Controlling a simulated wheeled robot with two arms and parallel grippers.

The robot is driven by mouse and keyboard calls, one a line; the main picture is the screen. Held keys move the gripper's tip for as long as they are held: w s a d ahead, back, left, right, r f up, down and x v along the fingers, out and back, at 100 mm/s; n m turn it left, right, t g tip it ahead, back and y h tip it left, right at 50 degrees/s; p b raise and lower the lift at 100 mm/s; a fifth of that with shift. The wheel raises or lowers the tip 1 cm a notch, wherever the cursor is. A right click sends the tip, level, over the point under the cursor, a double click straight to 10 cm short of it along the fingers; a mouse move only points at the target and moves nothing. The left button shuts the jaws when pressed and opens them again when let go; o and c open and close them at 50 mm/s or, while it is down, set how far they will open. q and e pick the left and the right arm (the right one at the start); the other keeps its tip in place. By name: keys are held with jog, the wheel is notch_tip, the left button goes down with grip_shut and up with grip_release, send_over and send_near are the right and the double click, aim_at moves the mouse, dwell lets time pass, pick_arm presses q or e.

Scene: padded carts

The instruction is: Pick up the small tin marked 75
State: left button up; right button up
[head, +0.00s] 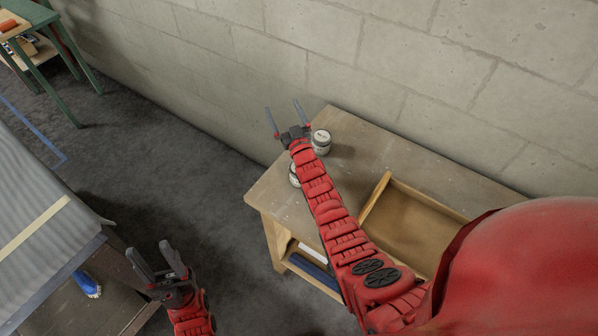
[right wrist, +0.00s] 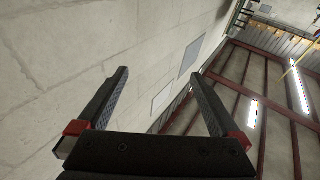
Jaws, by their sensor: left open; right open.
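Two small tins with whitish labels stand at the left end of the wooden table in the head view. One tin (head: 321,142) is upright just right of my right gripper (head: 282,106). The other tin (head: 295,176) is partly hidden behind my right arm. I cannot read a number on either. My right gripper is open and empty, reaching up past the table's far left corner. In the right wrist view the open right gripper (right wrist: 158,75) faces wall and ceiling, with no tin between its fingers. My left gripper (head: 147,249) is open and empty at lower left, away from the table.
The wooden table (head: 365,150) stands by the block wall (head: 400,60). A shallow wooden tray (head: 378,200) lies on it, right of my right arm. A grey-covered cart (head: 45,240) is at left, and a green table (head: 45,18) at upper left. Dark floor lies between.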

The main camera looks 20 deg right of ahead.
jog(key=w+d+f+m+g+h+p, duration=0.2)
jog(key=w+d+f+m+g+h, duration=0.25)
jog(key=w+d+g, duration=0.4)
jog(key=s+a+r+m+g+y+p, duration=0.15)
jog(key=s+a+r+g, duration=0.35)
jog(key=s, duration=0.6)
jog(key=s+a+r+m+g+y, duration=0.1)
jog(key=s+a+m+g, duration=0.15)
jog(key=s+g, duration=0.6)
jog(key=shift+t, duration=0.7)
jog(key=f+b, duration=0.2)
jog(key=s+f+b, duration=0.1)
jog(key=f+b, duration=0.4)
jog(key=f, duration=0.1)
jog(key=shift+s+d+f, duration=0.1)
jog(key=shift+s+f, duration=0.15)
jog(key=shift+s, duration=0.1)
notch_tip(320, 180, down, 3)
jog(key=shift+r+p, duration=0.1)
jog(key=shift+p, duration=0.25)
jog(key=shift+f, duration=0.35)
jog(key=shift+w+f+p, duration=0.1)
jog(key=shift+f+p, duration=0.6)
jog(key=shift+p, duration=0.05)
jog(key=shift+w+f+p, duration=0.15)
jog(key=shift+f+p, duration=0.35)
jog(key=shift+f, duration=0.3)
jog(key=shift+d+f, duration=0.1)
jog(key=shift+f, duration=1.05)
